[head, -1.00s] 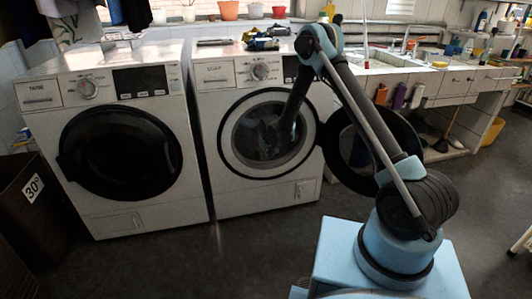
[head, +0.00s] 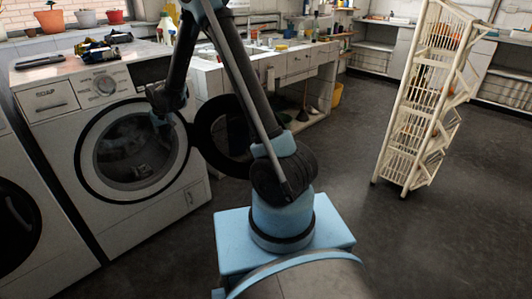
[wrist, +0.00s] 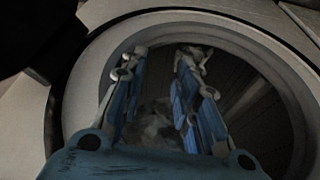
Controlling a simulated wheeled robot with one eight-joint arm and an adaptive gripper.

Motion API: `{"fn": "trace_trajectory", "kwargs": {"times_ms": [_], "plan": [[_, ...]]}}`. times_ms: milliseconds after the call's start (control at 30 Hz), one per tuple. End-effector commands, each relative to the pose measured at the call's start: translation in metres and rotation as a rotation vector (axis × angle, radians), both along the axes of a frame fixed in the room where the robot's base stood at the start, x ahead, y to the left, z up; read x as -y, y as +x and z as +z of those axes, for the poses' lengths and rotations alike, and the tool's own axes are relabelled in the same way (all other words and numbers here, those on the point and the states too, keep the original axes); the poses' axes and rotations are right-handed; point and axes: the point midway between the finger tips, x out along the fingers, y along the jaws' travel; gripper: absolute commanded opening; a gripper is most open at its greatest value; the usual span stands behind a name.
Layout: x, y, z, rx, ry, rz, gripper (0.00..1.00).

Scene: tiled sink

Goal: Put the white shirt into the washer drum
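The right-hand washer (head: 52,150) stands at the left in the head view, its round door (head: 203,125) swung open to the right. My gripper (head: 160,115) is at the upper right of the drum opening, outside it. In the wrist view, my gripper (wrist: 165,55) has its two blue fingers apart, with nothing clamped between the tips. Behind the fingers is the dark drum (wrist: 255,100). A pale crumpled cloth, apparently the white shirt (wrist: 155,125), lies low inside it, dim and partly hidden by the gripper.
A second washer (head: 40,250) stands at the left edge. Tools (head: 100,50) and pots (head: 85,18) are on or behind the washer top. A tiled sink counter (head: 295,65) is behind, and a white rack (head: 425,100) stands at the right. The floor between is clear.

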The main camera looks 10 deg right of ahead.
Motion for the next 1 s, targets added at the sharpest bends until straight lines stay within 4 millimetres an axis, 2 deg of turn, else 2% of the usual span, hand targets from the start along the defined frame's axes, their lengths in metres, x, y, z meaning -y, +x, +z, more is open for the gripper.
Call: {"fn": "trace_trajectory", "kwargs": {"times_ms": [33, 200, 500, 800, 1000], "plan": [[0.017, -0.004, 0.015, -0.003, -0.002, -0.013, 0.29], [0.064, -0.021, 0.055, -0.015, -0.010, -0.047, 0.29], [0.145, -0.065, 0.112, -0.034, -0.020, -0.108, 0.29], [0.217, -0.125, 0.150, -0.056, -0.027, -0.168, 0.29], [0.259, -0.171, 0.165, -0.071, -0.031, -0.208, 0.29]]}}
